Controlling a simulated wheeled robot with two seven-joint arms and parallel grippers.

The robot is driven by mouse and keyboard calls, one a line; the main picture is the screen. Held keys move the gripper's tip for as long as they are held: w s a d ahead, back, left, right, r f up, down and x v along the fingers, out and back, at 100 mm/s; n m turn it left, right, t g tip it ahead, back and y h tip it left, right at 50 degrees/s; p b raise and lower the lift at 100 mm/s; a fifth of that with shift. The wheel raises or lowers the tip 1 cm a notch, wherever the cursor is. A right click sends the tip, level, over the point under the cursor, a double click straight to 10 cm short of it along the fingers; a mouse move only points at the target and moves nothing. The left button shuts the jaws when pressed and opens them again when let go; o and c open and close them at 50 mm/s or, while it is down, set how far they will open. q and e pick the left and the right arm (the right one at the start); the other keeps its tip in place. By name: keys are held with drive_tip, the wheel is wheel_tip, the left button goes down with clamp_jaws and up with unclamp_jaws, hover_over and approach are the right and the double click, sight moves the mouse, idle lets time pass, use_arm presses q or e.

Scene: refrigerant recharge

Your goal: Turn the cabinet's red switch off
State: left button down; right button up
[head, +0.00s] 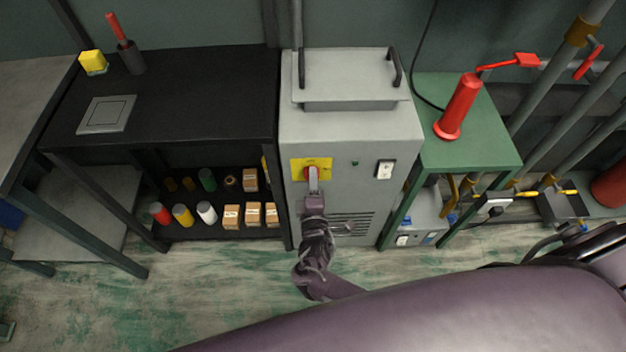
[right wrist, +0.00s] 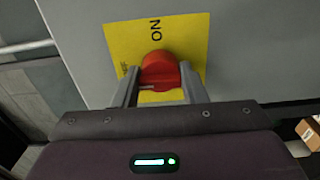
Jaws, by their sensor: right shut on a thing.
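The grey cabinet (head: 345,135) stands in the middle of the head view. A yellow plate (head: 323,164) on its front carries the red switch (head: 311,171). My right gripper (head: 313,180) reaches the switch from the front. In the right wrist view the red switch (right wrist: 162,72) sits between the two fingers of my right gripper (right wrist: 160,92), which are shut on it. The yellow plate (right wrist: 190,35) shows the word "ON" above the switch; other lettering at its left edge is partly hidden by a finger. My left gripper is not in view.
A black shelf (head: 200,125) with cans and small boxes stands left of the cabinet. A green table (head: 490,150) with a red cylinder (head: 460,105) stands to the right. Open floor lies in front.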

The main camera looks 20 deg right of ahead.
idle(0.5)
drive_tip(key=o, duration=1)
drive_tip(key=shift+c, duration=0.2)
drive_tip(key=v, duration=0.7)
drive_tip(key=shift+s, duration=0.4)
drive_tip(key=shift+a, duration=0.15)
